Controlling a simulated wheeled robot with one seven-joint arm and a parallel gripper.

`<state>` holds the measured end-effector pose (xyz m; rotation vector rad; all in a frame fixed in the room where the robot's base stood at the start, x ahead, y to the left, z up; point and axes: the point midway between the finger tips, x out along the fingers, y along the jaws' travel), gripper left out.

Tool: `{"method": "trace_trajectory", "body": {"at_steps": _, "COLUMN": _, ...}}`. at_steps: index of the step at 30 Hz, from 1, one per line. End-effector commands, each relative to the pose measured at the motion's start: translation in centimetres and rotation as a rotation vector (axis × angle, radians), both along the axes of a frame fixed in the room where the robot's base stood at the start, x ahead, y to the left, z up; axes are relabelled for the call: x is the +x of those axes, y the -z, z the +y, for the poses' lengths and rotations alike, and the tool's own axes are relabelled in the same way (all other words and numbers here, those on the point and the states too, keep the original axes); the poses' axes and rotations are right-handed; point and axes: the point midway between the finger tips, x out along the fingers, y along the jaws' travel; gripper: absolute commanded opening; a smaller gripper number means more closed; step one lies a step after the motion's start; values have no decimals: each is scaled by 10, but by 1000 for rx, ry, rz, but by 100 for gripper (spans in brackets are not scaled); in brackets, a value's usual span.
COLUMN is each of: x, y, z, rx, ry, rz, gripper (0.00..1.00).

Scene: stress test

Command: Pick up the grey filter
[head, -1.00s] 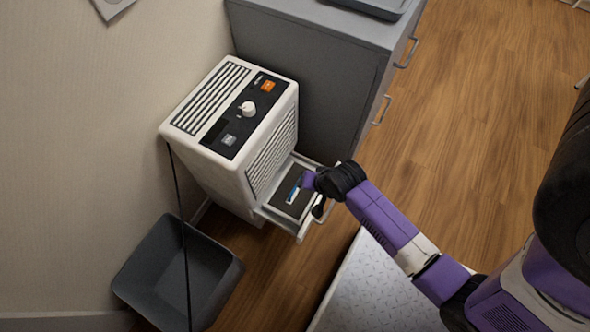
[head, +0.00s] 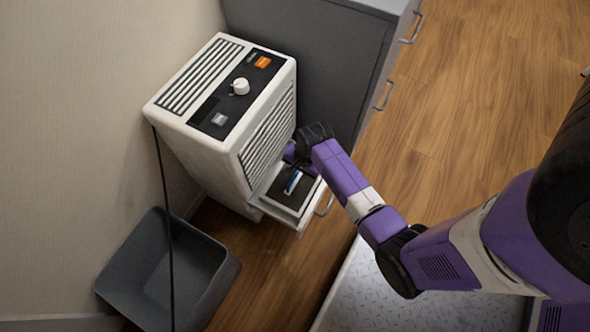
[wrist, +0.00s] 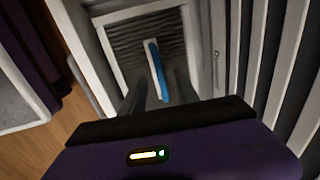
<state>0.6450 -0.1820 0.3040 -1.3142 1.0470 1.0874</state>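The grey filter (head: 285,201) lies flat in the pulled-out drawer (head: 299,226) at the foot of the white machine (head: 215,125). In the wrist view the filter (wrist: 126,42) shows dark pleats and a pale bar with a blue strip (wrist: 156,66). My gripper (wrist: 161,88) is over the drawer, close to the machine's front. Its two dark fingers are apart, one on each side of the blue strip's line, and look empty. I cannot tell how far above the strip they are.
A grey open bin (head: 150,270) is on the floor at lower left, with a dark cord (head: 167,200) hanging in front. A light patterned surface (head: 370,295) is at the bottom. Wood floor (head: 480,110) is clear at right.

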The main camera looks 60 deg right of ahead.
Motion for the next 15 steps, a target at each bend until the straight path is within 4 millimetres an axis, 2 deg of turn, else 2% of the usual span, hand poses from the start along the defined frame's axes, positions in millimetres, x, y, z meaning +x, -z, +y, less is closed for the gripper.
{"method": "trace_trajectory", "body": {"at_steps": 1, "x": 2, "y": 13, "z": 0, "rx": 0, "ry": 0, "rz": 1, "gripper": 37}}
{"method": "trace_trajectory", "body": {"at_steps": 3, "x": 3, "y": 21, "z": 0, "rx": 0, "ry": -1, "rz": 0, "gripper": 37}}
{"method": "trace_trajectory", "body": {"at_steps": 11, "x": 5, "y": 23, "z": 0, "rx": -1, "ry": -2, "rz": -1, "gripper": 37}}
{"method": "trace_trajectory", "body": {"at_steps": 15, "x": 4, "y": 23, "z": 0, "rx": -1, "ry": -2, "rz": -1, "gripper": 13}}
